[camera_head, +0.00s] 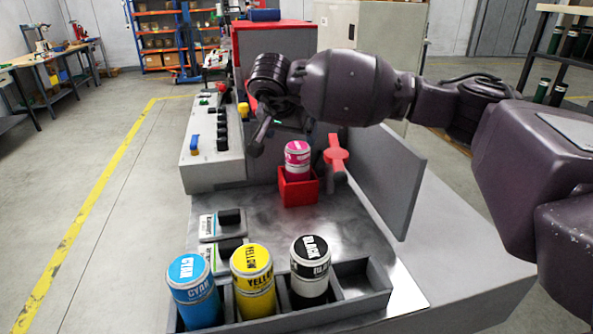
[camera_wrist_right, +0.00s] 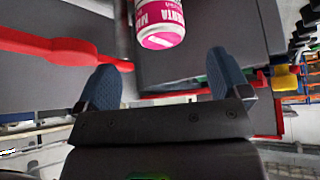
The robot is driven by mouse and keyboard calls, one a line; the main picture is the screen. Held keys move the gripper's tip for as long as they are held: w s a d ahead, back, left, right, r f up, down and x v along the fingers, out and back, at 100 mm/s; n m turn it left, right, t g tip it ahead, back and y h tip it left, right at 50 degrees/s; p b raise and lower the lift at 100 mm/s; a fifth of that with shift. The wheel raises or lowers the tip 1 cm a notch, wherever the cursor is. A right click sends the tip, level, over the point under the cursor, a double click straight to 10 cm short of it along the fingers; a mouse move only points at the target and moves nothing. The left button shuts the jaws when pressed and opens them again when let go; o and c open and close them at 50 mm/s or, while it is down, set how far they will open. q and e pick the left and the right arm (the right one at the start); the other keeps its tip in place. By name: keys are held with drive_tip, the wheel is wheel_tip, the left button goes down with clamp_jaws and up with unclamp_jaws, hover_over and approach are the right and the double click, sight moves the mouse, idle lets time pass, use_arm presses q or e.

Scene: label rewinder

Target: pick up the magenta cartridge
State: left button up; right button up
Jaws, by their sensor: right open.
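The magenta cartridge (camera_head: 297,156) stands upright in a small red square holder (camera_head: 299,192) on the machine's grey deck. It is white with a magenta cap and band. It also shows in the right wrist view (camera_wrist_right: 160,24) at the top, just beyond and between the fingertips. My right gripper (camera_head: 291,150) is open, with its fingers apart around the line of the cartridge. In the right wrist view the gripper (camera_wrist_right: 166,66) holds nothing and its blue finger pads are apart from the cartridge. The cartridge's lower part is hidden by the holder. My left gripper is not in view.
A red handle (camera_head: 336,153) stands close right of the cartridge, before a grey upright panel (camera_head: 388,178). A grey divided tray (camera_head: 350,301) at the front holds cyan (camera_head: 194,292), yellow (camera_head: 253,282) and black (camera_head: 310,270) cartridges. A control panel (camera_head: 212,160) lies left.

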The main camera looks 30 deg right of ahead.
sight(297, 146)
drive_tip(key=x, duration=0.8)
drive_tip(key=shift+w+d+r, duration=0.1)
drive_tip(key=shift+w, duration=0.1)
drive_tip(key=shift+r, duration=0.1)
drive_tip(key=c, duration=1.6)
